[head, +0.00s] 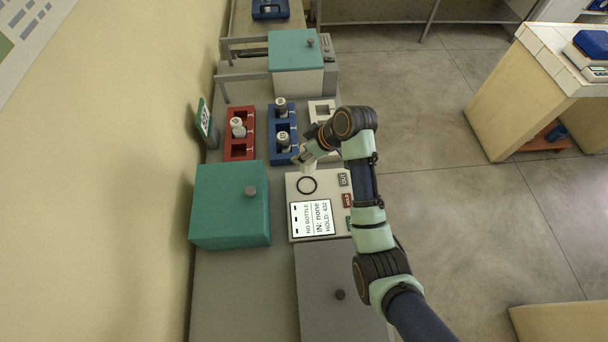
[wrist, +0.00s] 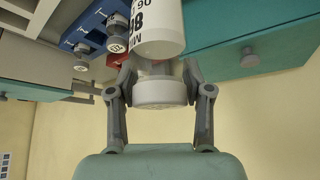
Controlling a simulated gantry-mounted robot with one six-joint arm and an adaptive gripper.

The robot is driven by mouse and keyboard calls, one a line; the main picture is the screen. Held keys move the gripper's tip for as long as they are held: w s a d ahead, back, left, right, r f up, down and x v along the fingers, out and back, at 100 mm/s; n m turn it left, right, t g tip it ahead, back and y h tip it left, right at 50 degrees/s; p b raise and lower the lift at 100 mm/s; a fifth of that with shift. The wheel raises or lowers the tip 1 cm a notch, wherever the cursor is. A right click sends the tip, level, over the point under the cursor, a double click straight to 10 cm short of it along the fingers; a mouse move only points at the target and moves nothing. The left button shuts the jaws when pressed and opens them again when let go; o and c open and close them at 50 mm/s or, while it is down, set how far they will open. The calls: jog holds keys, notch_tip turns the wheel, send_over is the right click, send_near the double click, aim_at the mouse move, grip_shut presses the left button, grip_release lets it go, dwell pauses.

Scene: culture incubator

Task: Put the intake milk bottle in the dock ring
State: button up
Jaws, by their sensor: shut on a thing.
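My gripper (wrist: 158,72) is shut on a white bottle (wrist: 158,28) with dark print on its side, gripped around the neck beside its pale cap (wrist: 160,92). In the head view, my gripper (head: 306,158) is at the far edge of the white dock panel, and the held bottle (head: 308,168) is mostly hidden and shows only as a pale patch. The dock ring (head: 307,185) is a black circle on the panel, empty and just nearer than the gripper. The panel screen (head: 312,218) reads "NO BOTTLE" and "IN: none".
A red rack (head: 230,153) holds a bottle. A blue rack (head: 273,150) holds two bottles. A white rack (head: 322,105) is partly behind my arm. A teal box (head: 225,205) stands left of the dock panel, and a teal-topped box (head: 297,50) stands beyond the racks.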

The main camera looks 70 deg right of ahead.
notch_tip(320, 180, down, 12)
jog(key=shift+r+b, duration=0.15)
jog(key=shift+b, duration=0.4)
jog(key=shift+f, duration=0.2)
jog(key=o, duration=1.2)
jog(key=shift+r, duration=0.25)
jog(key=p+v, duration=0.1)
jog(key=v, duration=1.1)
jog(key=shift+p, duration=0.35)
